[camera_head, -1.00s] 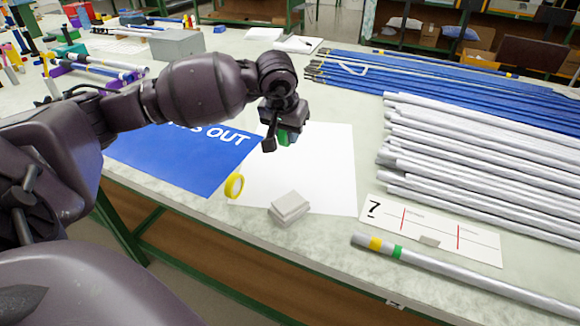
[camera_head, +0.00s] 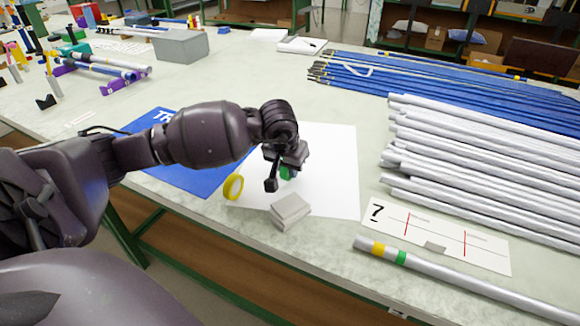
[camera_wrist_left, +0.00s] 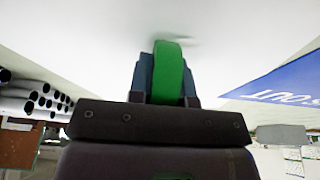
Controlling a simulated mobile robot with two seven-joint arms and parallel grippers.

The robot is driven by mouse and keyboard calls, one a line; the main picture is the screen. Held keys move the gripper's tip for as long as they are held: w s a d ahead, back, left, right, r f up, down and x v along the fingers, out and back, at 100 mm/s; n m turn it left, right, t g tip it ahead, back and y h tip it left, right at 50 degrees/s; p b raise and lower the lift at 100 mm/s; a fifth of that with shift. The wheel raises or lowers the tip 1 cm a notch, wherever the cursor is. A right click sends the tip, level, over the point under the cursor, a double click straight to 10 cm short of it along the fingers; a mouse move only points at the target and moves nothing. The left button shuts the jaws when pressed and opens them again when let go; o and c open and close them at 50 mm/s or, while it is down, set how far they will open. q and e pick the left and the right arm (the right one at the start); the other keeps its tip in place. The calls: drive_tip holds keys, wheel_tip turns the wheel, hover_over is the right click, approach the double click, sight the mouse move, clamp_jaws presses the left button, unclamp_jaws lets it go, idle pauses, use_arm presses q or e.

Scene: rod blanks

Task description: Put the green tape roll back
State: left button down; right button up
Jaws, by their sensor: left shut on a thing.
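My left gripper (camera_head: 279,178) is shut on the green tape roll (camera_head: 288,172) over the white sheet (camera_head: 335,180). In the left wrist view the green tape roll (camera_wrist_left: 168,75) stands on edge between the fingers, close to the white surface; I cannot tell whether it touches. In the head view most of the roll is hidden behind the gripper. A yellow tape roll (camera_head: 233,187) stands at the left edge of the white sheet, left of the gripper. My right gripper is not in view.
A small grey block (camera_head: 290,209) sits near the sheet's front edge. A blue mat (camera_head: 190,180) lies to the left. A card marked 7 (camera_head: 440,238), a banded grey rod (camera_head: 450,269) and stacks of grey rods (camera_head: 470,165) and blue rods (camera_head: 450,90) lie to the right.

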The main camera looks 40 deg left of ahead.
sight(282, 176)
use_arm(q)
drive_tip(key=shift+f, duration=0.1)
drive_tip(key=c, duration=1.5)
unclamp_jaws()
drive_tip(key=shift+f, duration=0.1)
drive_tip(key=o, duration=0.4)
drive_tip(key=shift+o, duration=0.2)
drive_tip(key=shift+r, duration=0.7)
drive_tip(key=p+v, duration=0.2)
drive_tip(key=v, duration=0.9)
drive_tip(key=shift+s, duration=0.15)
